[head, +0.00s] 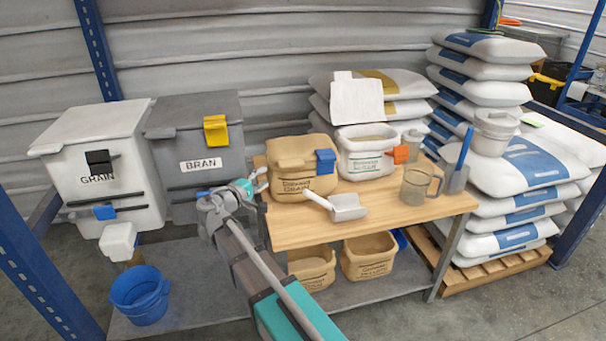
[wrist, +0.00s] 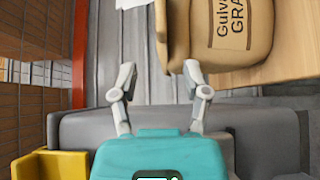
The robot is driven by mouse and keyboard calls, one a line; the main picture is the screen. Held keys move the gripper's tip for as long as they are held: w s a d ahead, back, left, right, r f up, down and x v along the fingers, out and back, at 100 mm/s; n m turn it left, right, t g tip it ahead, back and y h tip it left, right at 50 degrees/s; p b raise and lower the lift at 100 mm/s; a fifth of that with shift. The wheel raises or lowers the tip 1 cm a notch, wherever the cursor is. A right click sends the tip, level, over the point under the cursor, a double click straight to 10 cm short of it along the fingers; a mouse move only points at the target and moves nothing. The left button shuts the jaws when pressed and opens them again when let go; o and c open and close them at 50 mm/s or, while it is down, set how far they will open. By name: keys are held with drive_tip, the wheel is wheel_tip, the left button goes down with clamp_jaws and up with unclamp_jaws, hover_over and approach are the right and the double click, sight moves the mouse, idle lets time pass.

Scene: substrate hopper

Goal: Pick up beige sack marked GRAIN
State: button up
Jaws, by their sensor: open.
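The beige sack marked GRAIN (head: 299,187) stands on the wooden tabletop, with a folded top and a blue clip (head: 325,161) on its right side. In the wrist view the sack (wrist: 228,45) shows at the upper right, partly cut off, its lettering turned sideways. My gripper (head: 264,180) is just left of the sack at the table's left edge. In the wrist view my gripper (wrist: 160,72) is open with nothing between its fingers. The sack lies beyond and to the right of the right finger; whether they touch is unclear.
A grey BRAN bin (head: 203,140) with a yellow latch (head: 216,130) stands close left of my gripper. A white scoop (head: 345,206) lies right of the sack, and a white tub (head: 364,160) stands behind it. More beige containers (head: 368,257) sit on the lower shelf.

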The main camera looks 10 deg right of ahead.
sight(284, 163)
drive_tip(key=shift+x, duration=2.4)
drive_tip(key=shift+d, duration=0.1)
drive_tip(key=shift+x, duration=2.55)
drive_tip(key=shift+s+d+f, duration=0.1)
drive_tip(key=shift+s, duration=0.1)
clamp_jaws()
